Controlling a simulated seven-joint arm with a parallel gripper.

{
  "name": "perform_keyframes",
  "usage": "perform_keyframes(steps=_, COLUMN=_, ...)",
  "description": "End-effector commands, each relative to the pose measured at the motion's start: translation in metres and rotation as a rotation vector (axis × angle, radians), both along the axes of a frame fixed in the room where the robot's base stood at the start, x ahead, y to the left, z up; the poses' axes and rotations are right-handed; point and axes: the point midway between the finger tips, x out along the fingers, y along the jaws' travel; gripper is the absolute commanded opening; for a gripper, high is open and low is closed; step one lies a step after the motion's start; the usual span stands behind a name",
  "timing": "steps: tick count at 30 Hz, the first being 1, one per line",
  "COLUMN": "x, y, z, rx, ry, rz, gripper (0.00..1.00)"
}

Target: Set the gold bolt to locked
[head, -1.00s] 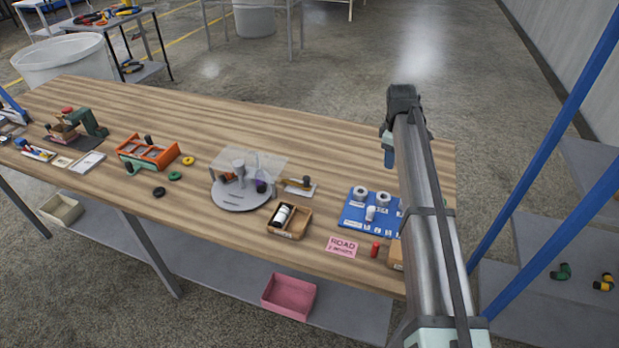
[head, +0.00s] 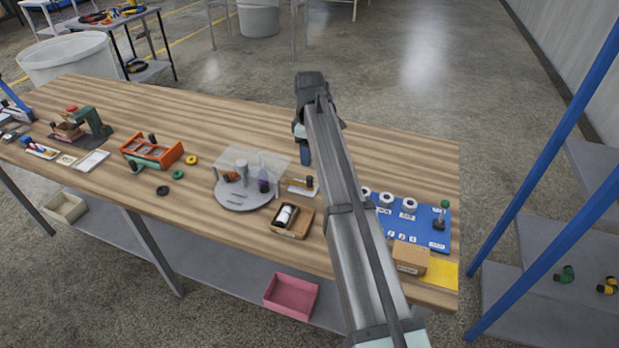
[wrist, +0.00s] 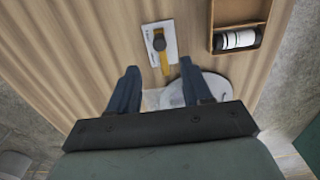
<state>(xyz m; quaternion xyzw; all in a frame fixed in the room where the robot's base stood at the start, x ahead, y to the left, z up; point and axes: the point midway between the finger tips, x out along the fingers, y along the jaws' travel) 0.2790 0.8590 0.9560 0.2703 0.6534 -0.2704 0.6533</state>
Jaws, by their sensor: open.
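The gold bolt (wrist: 163,64) shows in the wrist view as a short gold bar with a dark round knob, on a small white plate (wrist: 154,38). In the head view the bolt's white plate (head: 298,188) lies on the table between the round grey stand and my arm, which partly covers that area. The printing on the plate is too small to read. My gripper (wrist: 155,84) is open and empty above the table, its two blue fingers apart. In the wrist view the bolt's near end lies between the fingertips. In the head view my gripper (head: 304,150) hangs behind the bolt.
The round grey stand (head: 232,200) with a clear cover is just left of the bolt. A wooden tray (head: 301,226) holding a white-and-black bottle is in front. A blue board (head: 424,224) and a cardboard box (head: 411,259) are to the right. The table behind the bolt is mostly clear.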

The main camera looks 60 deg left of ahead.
Motion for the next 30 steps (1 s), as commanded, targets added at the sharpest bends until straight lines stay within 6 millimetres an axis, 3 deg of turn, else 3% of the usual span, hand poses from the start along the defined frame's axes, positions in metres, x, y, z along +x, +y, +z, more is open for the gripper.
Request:
perform_keyframes(steps=6, x=0.000, y=-0.001, z=-0.041, rx=-0.002, ry=0.001, rz=0.000, gripper=0.49)
perform_keyframes(steps=15, x=0.000, y=-0.001, z=-0.084, rx=0.000, ry=0.000, rz=-0.001, gripper=0.49)
perform_keyframes(steps=21, x=0.000, y=0.000, z=-0.097, rx=0.000, ry=0.000, rz=-0.001, gripper=0.49)
perform_keyframes(steps=30, x=0.000, y=0.000, z=-0.100, rx=0.001, ry=-0.001, rz=-0.001, gripper=0.49)
